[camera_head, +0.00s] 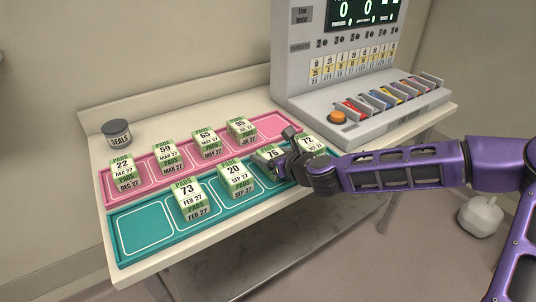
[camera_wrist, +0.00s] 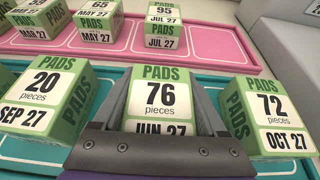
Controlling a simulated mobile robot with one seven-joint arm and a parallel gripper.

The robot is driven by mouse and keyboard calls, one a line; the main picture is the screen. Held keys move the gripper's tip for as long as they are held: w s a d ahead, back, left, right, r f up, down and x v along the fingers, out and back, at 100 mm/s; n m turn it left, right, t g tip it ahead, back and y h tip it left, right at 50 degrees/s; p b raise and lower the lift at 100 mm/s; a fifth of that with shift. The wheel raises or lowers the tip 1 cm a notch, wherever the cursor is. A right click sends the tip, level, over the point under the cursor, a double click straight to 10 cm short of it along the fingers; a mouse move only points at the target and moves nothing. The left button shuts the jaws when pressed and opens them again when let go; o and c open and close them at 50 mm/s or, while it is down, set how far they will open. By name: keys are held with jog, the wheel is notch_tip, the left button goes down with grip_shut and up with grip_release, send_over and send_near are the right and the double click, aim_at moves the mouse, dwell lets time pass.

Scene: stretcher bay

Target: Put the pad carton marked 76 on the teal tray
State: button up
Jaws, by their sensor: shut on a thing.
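The pad carton marked 76 (camera_head: 272,154) is white and green. In the wrist view the carton (camera_wrist: 160,97) stands upright between my gripper's fingers (camera_wrist: 160,132), with its number facing the camera. In the head view my gripper (camera_head: 279,148) is shut on it from the right, over the right part of the teal tray (camera_head: 147,230). The carton is between the cartons marked 20 (camera_head: 237,176) and 72 (camera_head: 308,142). My fingers hide its lower part, so I cannot tell whether its base touches the tray.
A carton marked 73 (camera_head: 189,193) stands on the teal tray, whose leftmost place is empty. The pink tray (camera_head: 112,188) behind holds several cartons and has a free place at right. A seals jar (camera_head: 117,134) stands back left. A tester (camera_head: 345,115) stands back right.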

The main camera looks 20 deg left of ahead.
jog(key=o, duration=1.5)
jog(key=shift+r, duration=0.15)
jog(key=p+v, duration=0.2)
jog(key=v, duration=1)
